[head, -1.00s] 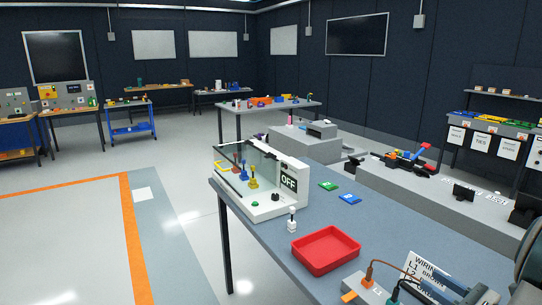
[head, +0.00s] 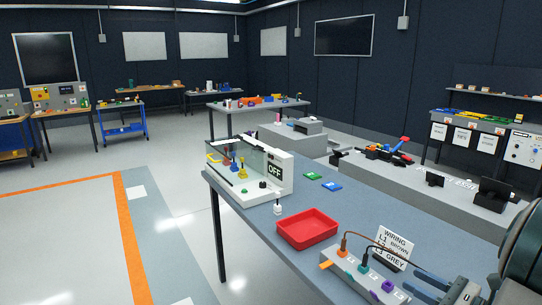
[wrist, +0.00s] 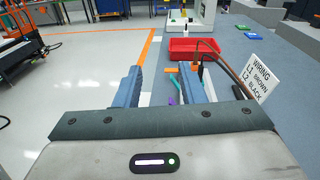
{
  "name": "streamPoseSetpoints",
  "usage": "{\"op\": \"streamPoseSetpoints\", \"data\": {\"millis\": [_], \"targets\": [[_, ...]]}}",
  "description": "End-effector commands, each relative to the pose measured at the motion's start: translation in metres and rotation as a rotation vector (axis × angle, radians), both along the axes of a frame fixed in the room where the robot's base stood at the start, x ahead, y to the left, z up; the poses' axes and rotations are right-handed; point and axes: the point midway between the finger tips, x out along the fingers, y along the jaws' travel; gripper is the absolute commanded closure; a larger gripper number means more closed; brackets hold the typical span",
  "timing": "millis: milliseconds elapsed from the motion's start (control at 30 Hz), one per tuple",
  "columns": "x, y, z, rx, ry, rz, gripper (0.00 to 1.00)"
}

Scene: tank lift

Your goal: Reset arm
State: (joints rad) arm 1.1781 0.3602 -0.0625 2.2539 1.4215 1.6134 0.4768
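My gripper (wrist: 158,88) is open in the wrist view, its two blue-grey fingers apart with nothing between them. Part of it shows at the lower right edge of the head view (head: 428,286). From the wrist it points over the near end of the grey table (head: 375,205). Just beyond lie a wiring block with coloured plugs (head: 362,274) and a white wiring card (head: 395,247). The card also shows in the wrist view (wrist: 258,78).
A red tray (head: 307,229) stands on the table beyond the wiring block. Farther along are a clear tank marked OFF (head: 275,172) and green and blue cards (head: 331,186). A grey bench (head: 420,180) runs behind on the right.

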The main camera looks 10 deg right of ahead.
Motion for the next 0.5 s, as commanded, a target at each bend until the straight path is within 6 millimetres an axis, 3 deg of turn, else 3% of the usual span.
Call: {"op": "streamPoseSetpoints", "data": {"millis": [367, 500], "targets": [[0.014, 0.094, -0.017, -0.245, 0.088, 0.327, 0.64], [0.008, 0.142, -0.029, -0.412, 0.115, 0.518, 0.64]]}}
